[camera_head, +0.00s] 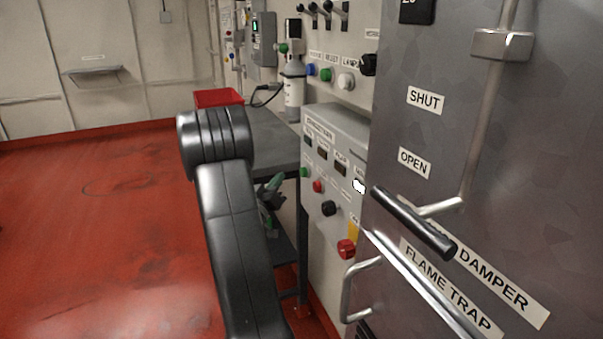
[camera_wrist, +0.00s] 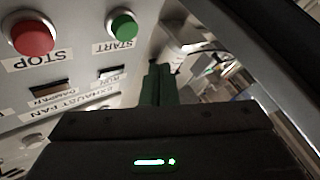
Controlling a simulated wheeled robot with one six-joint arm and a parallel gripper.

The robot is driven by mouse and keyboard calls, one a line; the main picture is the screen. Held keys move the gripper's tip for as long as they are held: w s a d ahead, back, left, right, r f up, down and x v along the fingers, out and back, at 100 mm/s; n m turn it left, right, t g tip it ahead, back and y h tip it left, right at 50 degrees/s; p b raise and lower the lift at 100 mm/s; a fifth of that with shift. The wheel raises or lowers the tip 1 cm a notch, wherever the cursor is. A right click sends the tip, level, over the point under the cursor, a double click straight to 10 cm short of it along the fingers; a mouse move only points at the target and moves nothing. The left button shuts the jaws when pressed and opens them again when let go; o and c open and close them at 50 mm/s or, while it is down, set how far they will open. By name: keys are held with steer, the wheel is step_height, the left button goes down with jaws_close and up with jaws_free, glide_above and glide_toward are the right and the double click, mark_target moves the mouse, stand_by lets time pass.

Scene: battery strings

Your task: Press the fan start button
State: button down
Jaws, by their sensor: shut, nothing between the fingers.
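In the wrist view a green button (camera_wrist: 122,26) labelled START sits on a light grey panel, with a red button (camera_wrist: 32,36) labelled STOP to its left. An EXHAUST FAN label (camera_wrist: 83,108) is on the same panel. My gripper (camera_wrist: 158,72) is shut and empty, its dark fingers below and right of the green button in the picture, apart from it. The depth between them is unclear.
A grey metal cabinet (camera_head: 480,120) with a black-gripped handle (camera_head: 412,222) stands close at right. A dark grey table (camera_head: 270,128) bears a red tray (camera_head: 218,97) behind my arm. The red floor (camera_head: 95,230) is open at left.

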mark_target(304, 172)
steer(key=shift+w+d+b, duration=0.2)
steer(key=shift+w+d, duration=0.15)
steer(key=shift+d, duration=0.6)
steer(key=shift+w+d+b, duration=0.15)
steer(key=shift+w+d, duration=0.15)
steer(key=shift+d, duration=0.6)
stand_by(0.7)
steer(key=shift+w+d+b, duration=0.1)
steer(key=shift+d+b, duration=0.2)
steer(key=shift+d, duration=0.1)
steer(key=shift+w+d, duration=0.2)
steer(key=shift+d, duration=0.45)
stand_by(0.7)
steer(key=shift+a, duration=0.1)
steer(key=shift+s+a+b, duration=0.35)
steer(key=shift+a+b, duration=0.05)
steer(key=shift+a, duration=0.5)
steer(key=shift+a, duration=0.1)
